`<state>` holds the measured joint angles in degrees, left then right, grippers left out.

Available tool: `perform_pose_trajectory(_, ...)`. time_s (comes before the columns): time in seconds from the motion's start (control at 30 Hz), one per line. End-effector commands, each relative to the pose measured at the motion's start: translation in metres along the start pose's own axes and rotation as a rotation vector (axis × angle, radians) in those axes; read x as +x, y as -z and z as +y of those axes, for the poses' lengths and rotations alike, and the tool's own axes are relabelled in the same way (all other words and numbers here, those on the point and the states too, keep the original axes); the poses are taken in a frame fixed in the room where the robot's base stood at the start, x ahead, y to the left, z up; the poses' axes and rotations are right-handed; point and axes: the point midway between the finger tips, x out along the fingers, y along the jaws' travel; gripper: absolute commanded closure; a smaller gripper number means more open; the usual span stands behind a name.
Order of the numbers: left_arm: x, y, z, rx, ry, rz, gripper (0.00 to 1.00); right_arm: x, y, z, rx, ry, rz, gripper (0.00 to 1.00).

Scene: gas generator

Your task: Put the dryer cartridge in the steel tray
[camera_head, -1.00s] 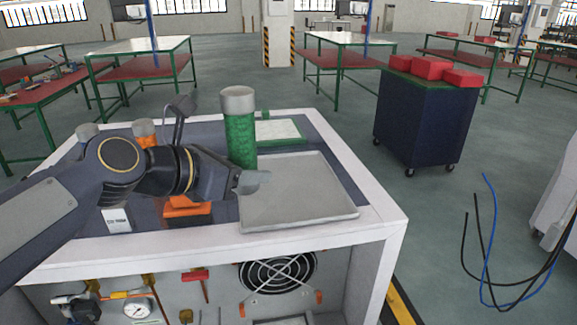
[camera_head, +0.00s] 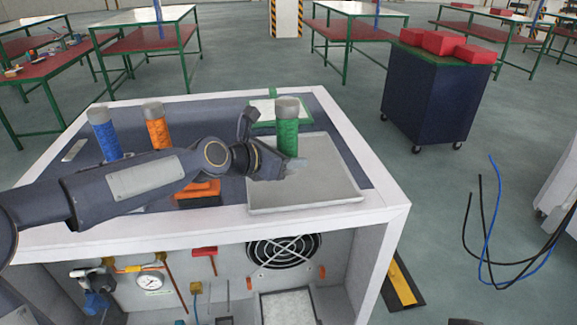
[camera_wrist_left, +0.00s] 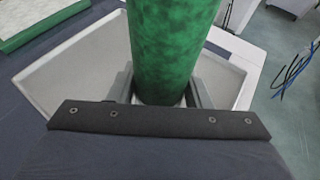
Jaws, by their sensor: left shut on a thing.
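A green cartridge (camera_head: 288,135) with a grey cap stands upright in my left gripper (camera_head: 287,168), over the steel tray (camera_head: 325,190). In the left wrist view the fingers of my left gripper (camera_wrist_left: 165,95) close on the lower part of the green cartridge (camera_wrist_left: 172,45) from both sides. The pale tray (camera_wrist_left: 62,78) shows behind and beside it. I cannot tell whether the cartridge's bottom touches the tray floor.
A blue cartridge (camera_head: 105,137) and an orange cartridge (camera_head: 158,130) stand at the left of the generator top. A green-edged white panel (camera_head: 262,112) lies behind the tray. Orange holders sit under my arm. The tray's right part is empty.

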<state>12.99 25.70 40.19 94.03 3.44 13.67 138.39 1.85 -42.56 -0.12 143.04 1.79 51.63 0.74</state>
Motion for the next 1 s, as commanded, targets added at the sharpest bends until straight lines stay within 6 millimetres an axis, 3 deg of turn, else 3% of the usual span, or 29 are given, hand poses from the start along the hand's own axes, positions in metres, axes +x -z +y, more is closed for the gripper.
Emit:
perform_pose_trajectory(0.23,0.015,0.028,0.001,-0.003,0.001,0.001,0.88,-0.002,0.001,-0.001,0.0,0.0,0.0,0.3)
perform_pose_trajectory(0.6,0.017,0.033,0.001,0.0,0.0,-0.002,0.88,0.001,-0.001,0.001,0.0,0.0,0.0,0.3)
perform_pose_trajectory(0.63,0.017,0.033,0.001,0.0,0.0,0.0,0.53,0.001,0.0,0.0,0.0,0.0,0.0,0.3)
perform_pose_trajectory(0.7,0.017,0.033,0.001,0.0,0.0,0.0,0.44,0.0,0.0,0.0,0.0,0.0,0.0,0.3)
perform_pose_trajectory(0.8,0.017,0.033,0.001,0.0,0.0,0.0,0.34,0.0,0.0,0.0,0.0,0.0,0.0,0.3)
perform_pose_trajectory(1.0,0.017,0.033,0.001,-0.001,0.001,0.0,0.34,0.0,0.0,0.0,0.0,0.0,0.0,0.3)
